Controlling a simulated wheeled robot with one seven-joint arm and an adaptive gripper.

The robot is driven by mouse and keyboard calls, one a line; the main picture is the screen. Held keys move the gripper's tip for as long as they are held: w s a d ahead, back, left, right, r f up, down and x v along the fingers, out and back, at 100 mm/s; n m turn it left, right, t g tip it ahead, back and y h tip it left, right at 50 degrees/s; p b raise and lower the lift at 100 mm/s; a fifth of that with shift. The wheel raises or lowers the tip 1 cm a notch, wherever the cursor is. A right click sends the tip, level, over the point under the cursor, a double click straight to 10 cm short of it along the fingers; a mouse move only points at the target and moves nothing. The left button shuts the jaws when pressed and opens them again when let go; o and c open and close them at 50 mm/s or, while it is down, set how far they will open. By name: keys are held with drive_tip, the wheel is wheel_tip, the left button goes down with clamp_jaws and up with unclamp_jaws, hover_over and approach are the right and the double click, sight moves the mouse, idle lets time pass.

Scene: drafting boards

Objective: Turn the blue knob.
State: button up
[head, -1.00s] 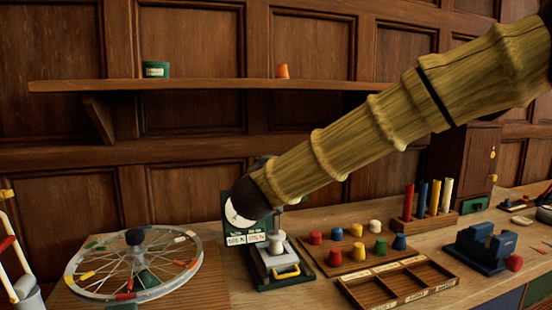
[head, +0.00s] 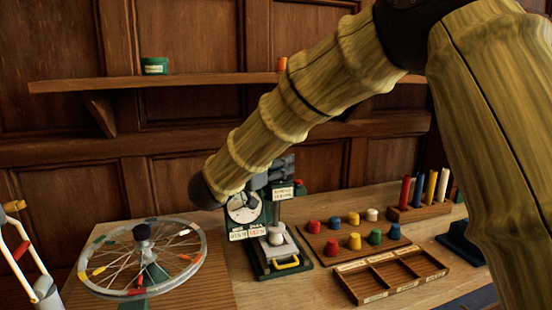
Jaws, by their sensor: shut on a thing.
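I cannot single out the blue knob. Two small blue tapered pieces, one in the back row (head: 334,222) and one in the front row (head: 395,231), stand on a wooden board (head: 320,240) among red, yellow, green and white ones. A green bench device (head: 262,262) with a round white dial (head: 243,208), label plates and a yellow handle stands left of the board. My bamboo-patterned arm crosses from upper right down to the dial and covers part of the device. My gripper's fingers and what they hold are not visible; they may be hidden behind the arm.
A spoked wheel (head: 140,290) lies on the left of the bench. An empty compartment tray (head: 390,294) is in front of the board. Coloured rods stand in a wooden holder (head: 420,213) at right.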

idle(0.6)
drive_tip(key=o, duration=1)
drive_tip(key=shift+f, duration=0.1)
drive_tip(key=shift+o, duration=0.2)
drive_tip(key=v, duration=1.2)
drive_tip(key=shift+w, duration=0.1)
